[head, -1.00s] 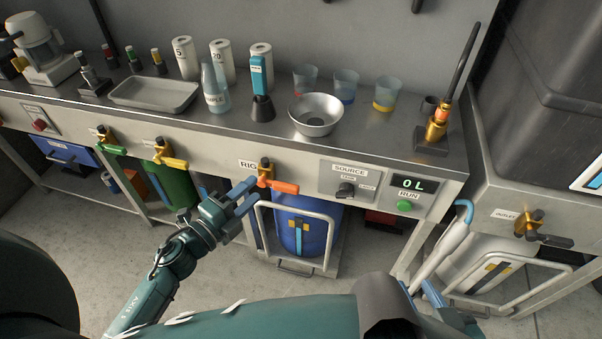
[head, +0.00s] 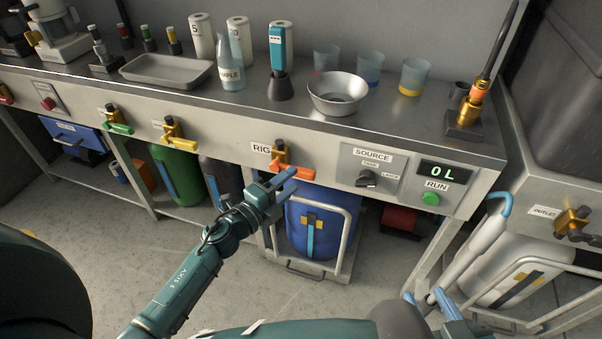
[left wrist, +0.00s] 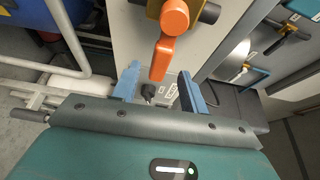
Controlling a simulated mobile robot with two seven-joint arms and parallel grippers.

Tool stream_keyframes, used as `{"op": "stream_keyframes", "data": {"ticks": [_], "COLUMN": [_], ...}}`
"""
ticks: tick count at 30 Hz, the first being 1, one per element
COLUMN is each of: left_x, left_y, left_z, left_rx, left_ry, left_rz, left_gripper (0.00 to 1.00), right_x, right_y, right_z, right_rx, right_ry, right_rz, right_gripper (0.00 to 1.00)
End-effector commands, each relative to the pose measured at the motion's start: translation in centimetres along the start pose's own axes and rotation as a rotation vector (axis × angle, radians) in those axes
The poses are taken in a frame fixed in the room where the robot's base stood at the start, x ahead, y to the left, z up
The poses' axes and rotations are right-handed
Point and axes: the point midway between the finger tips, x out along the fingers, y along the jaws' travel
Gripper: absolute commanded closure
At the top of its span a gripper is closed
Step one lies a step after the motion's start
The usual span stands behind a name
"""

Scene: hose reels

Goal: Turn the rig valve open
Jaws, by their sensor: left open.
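The rig valve (head: 292,172) sits on the bench front beside the RIG label (head: 262,148). Its brass body carries an orange lever that lies roughly level, pointing right. In the left wrist view the orange lever (left wrist: 168,50) points down toward the space between my blue fingers. My left gripper (head: 284,184) is open and empty, just below and in front of the lever. I cannot tell whether a finger touches it. My right gripper (head: 430,303) shows at the lower right, by the lower end of a grey wand (head: 465,240); its hold is unclear.
Right of the valve are a SOURCE knob (head: 367,178), a display reading 0 L (head: 442,173) and a green RUN button (head: 431,198). A blue drum (head: 312,225) in a rail frame stands below. Green (head: 117,123) and yellow (head: 173,133) valves are to the left.

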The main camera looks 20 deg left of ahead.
Motion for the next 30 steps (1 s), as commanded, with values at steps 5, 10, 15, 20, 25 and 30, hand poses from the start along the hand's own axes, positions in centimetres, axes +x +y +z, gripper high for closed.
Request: {"op": "stream_keyframes", "data": {"ticks": [5, 10, 15, 20, 25, 30], "left_x": [3.1, 4.5, 4.9, 4.9, 4.8, 4.8], "left_y": [0.1, 0.1, 0.0, 0.0, 0.0, 0.0], "left_z": [0.0, 0.0, 0.0, 0.0, 0.0, 0.0], "left_rx": [0.000, 0.000, 0.000, 0.000, 0.000, 0.000], "left_ry": [0.000, 0.000, 0.000, 0.000, 0.000, 0.000], "left_rz": [-0.002, 0.000, 0.000, 0.000, 0.000, 0.000], "left_gripper": [0.56, 0.56, 0.56, 0.56, 0.69, 0.83], "right_x": [0.3, 0.4, 0.4, 0.4, 0.4, 0.4], "right_y": [-0.1, 0.0, 0.0, 0.0, -0.1, -0.1], "right_z": [0.4, 0.3, 0.2, 0.2, 0.2, 0.3], "right_rx": [-0.010, -0.017, -0.017, -0.017, -0.019, -0.020], "right_ry": [-0.002, 0.015, 0.019, 0.019, 0.018, 0.017], "right_rz": [-0.003, 0.001, 0.002, 0.001, 0.000, -0.002], "right_gripper": [0.64, 0.64, 0.64, 0.64, 0.64, 0.64]}}
